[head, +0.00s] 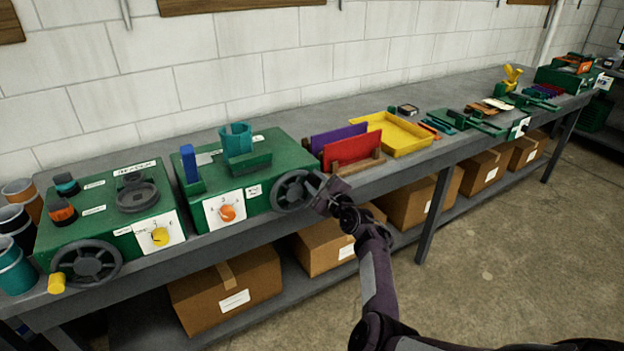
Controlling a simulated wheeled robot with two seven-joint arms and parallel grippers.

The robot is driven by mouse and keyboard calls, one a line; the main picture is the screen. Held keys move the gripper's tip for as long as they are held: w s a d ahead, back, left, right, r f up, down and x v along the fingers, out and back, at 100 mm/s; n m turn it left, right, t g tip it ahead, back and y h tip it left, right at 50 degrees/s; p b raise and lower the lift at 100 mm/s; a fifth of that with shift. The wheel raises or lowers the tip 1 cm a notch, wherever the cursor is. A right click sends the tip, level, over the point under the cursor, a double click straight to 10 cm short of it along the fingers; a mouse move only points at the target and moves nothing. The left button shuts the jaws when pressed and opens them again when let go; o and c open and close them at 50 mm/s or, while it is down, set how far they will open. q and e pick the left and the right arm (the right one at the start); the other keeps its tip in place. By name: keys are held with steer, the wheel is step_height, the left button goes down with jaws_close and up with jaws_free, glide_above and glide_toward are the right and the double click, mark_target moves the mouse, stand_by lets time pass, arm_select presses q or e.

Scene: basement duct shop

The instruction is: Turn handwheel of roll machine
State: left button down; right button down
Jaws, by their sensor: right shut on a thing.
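Two green machines stand on the bench, each with a dark handwheel on its front. The right machine (285,155) carries a teal cylinder (236,140), a blue upright block and an orange dial (227,213). Its handwheel (281,196) is at its front right corner. My right gripper (325,191) is shut on the right side of this wheel's rim and hides part of it. The left machine (60,235) has its own handwheel (87,261) with a yellow knob and a yellow dial. Which label names the roll machine is too small to read. My left gripper is out of view.
Right of the wheel, purple and red panels (352,150) stand in a wooden rack, beside a yellow tray (405,134). Cups (14,265) stand at the far left. Cardboard boxes (226,287) fill the shelf below. The floor in front is clear.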

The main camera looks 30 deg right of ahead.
steer(key=f+m, duration=0.1)
steer(key=m, duration=0.1)
steer(key=d+f+m, duration=0.1)
steer(key=shift+d+m, duration=0.1)
steer(key=shift+m, duration=0.3)
steer(key=shift+d+f+m, duration=0.1)
steer(key=shift+f+m, duration=0.5)
steer(key=shift+m, duration=0.35)
steer(key=shift+d+f+m, duration=0.1)
steer(key=shift+f+m, duration=0.45)
steer(key=shift+m, duration=0.4)
steer(key=shift+a+f, duration=0.1)
steer(key=c, duration=1.3)
jaws_free()
steer(key=s+p, duration=0.1)
steer(key=s, duration=0.6)
steer(key=shift+s, duration=0.4)
